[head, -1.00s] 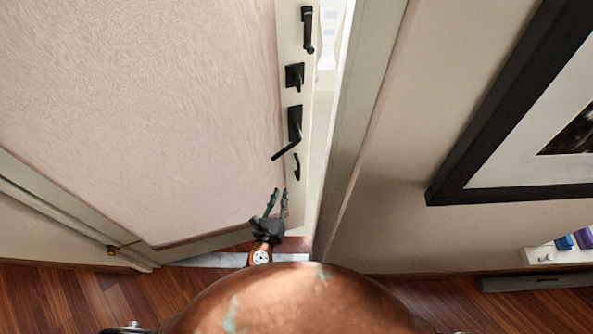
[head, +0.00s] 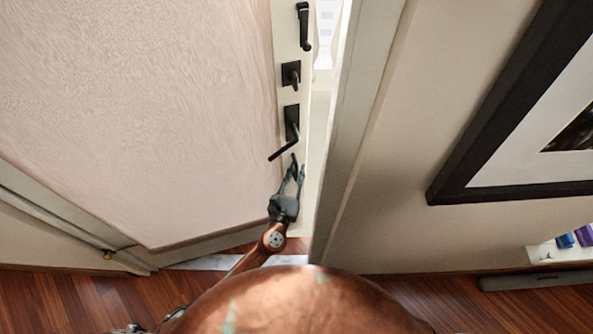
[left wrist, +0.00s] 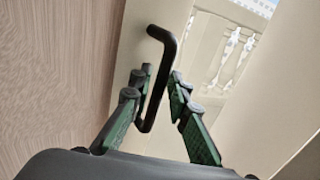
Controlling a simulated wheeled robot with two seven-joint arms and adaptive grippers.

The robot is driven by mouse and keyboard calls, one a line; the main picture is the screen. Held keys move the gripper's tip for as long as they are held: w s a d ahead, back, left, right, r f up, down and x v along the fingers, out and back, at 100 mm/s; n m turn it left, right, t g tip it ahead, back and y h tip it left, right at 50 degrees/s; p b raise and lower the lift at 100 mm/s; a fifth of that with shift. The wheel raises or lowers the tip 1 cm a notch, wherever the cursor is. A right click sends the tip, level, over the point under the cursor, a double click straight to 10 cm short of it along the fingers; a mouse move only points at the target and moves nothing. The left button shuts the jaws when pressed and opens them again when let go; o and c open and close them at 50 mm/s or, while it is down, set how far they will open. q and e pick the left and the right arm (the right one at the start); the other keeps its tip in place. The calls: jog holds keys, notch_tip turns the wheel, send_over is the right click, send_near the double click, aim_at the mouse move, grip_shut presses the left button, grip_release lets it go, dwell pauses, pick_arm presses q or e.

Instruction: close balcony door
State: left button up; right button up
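The balcony door (head: 140,110) stands ajar, with a pale textured panel and a cream edge strip. A gap (head: 322,95) shows between its edge and the frame. The strip carries several black fittings, among them a lever handle (head: 291,125). My left gripper (head: 297,165) is just below this lever, over the lowest fitting, which it largely hides. In the left wrist view a bent black handle (left wrist: 166,45) runs down between the open fingers (left wrist: 160,76). I cannot tell whether either finger touches it. My right gripper is not in view.
The door frame post (head: 355,130) stands right of the gap, then a wall with a black-framed picture (head: 480,130). A low shelf with colored items (head: 565,241) is at lower right. A white railing (left wrist: 225,60) shows outside.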

pick_arm(q)
jog(key=shift+c, duration=0.2)
grip_shut()
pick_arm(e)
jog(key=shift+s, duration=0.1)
